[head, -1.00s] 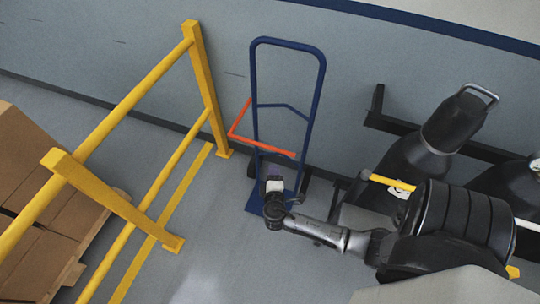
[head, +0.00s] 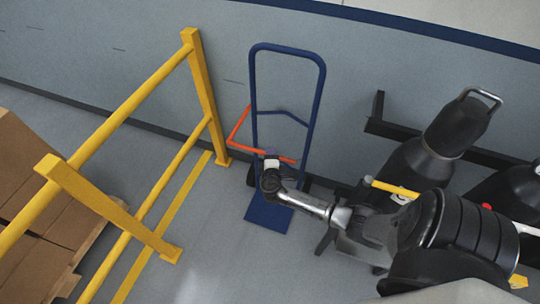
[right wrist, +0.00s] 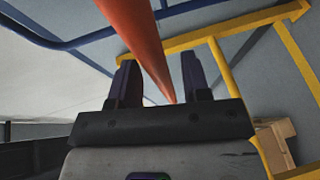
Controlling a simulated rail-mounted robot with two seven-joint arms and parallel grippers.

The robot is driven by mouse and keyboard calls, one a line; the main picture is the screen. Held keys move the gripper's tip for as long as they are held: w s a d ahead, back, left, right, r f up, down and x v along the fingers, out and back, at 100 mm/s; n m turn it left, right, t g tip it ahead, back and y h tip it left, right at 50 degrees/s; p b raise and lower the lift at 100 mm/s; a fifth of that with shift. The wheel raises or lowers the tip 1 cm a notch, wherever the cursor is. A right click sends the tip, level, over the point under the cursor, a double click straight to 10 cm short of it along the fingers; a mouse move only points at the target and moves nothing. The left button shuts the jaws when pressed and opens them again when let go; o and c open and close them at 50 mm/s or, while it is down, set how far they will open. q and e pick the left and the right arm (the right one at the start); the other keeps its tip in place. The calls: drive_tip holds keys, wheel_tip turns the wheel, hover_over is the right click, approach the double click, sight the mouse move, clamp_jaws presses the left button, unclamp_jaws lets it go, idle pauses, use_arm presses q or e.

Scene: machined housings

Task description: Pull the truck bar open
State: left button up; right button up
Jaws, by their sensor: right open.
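The blue hand truck (head: 317,105) stands upright by the wall, with its toe plate (head: 268,215) on the floor. Its orange-red bar (head: 238,126) is bent at a corner, sticks out to the left of the frame and runs across its front. My right gripper (head: 271,157) is at the bar's front stretch. In the right wrist view the bar (right wrist: 139,35) runs between the two open fingers. I cannot tell whether either finger touches it. My left gripper is not in view.
A yellow guard rail (head: 200,85) stands left of the truck, with boxes on a pallet (head: 75,265) behind it. Dark cylinders (head: 455,125) and a black wall rack (head: 376,110) are to the right. The floor between rail and truck is clear.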

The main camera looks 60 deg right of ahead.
drive_tip(key=shift+w+d+f, duration=0.1)
drive_tip(key=shift+w+d, duration=0.15)
drive_tip(key=shift+d, duration=0.1)
clamp_jaws()
idle(0.3)
